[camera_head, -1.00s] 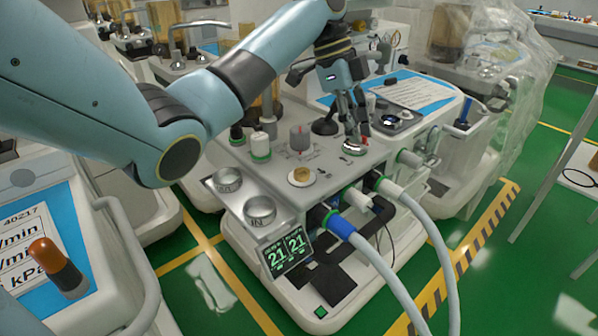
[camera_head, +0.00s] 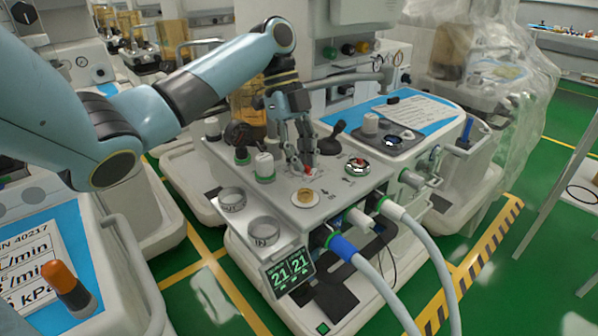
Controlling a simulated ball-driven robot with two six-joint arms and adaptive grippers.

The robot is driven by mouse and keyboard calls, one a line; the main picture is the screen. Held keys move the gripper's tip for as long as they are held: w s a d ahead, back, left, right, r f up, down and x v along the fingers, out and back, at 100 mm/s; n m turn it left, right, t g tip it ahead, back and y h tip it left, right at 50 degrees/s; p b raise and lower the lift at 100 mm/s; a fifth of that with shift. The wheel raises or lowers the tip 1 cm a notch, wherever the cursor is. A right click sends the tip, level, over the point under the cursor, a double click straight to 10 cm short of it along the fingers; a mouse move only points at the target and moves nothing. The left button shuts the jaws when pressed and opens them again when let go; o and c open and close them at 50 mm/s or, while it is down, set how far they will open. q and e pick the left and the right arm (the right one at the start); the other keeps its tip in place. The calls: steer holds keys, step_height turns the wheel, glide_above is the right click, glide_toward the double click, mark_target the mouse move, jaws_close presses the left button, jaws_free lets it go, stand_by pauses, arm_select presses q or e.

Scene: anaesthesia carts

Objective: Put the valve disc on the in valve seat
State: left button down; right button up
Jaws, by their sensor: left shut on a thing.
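The in valve seat (camera_head: 264,231) is a round metal ring marked IN at the machine's front left corner. It looks empty. The out valve seat (camera_head: 232,199) is a like ring beside it, marked OUT. My left gripper (camera_head: 303,166) points down over the machine top, behind and to the right of the in seat. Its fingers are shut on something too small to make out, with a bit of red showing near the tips. I cannot tell the valve disc for certain. My right gripper is not in view.
A tan-topped round fitting (camera_head: 305,197) stands between gripper and in seat. A green-banded white knob (camera_head: 264,168) stands left of the gripper. A silver dome (camera_head: 357,166) is to the right. A display (camera_head: 288,272) and hoses (camera_head: 375,272) are at the front.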

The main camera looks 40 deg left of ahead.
mark_target(303, 193)
arm_select(q)
steer(key=shift+s+f, duration=0.35)
steer(key=shift+f, duration=0.15)
step_height(303, 193, down, 4)
steer(key=shift+r, duration=0.25)
steer(key=c, duration=1.4)
jaws_free()
steer(key=shift+c, duration=0.2)
steer(key=v, duration=1.2)
steer(key=shift+w, duration=0.1)
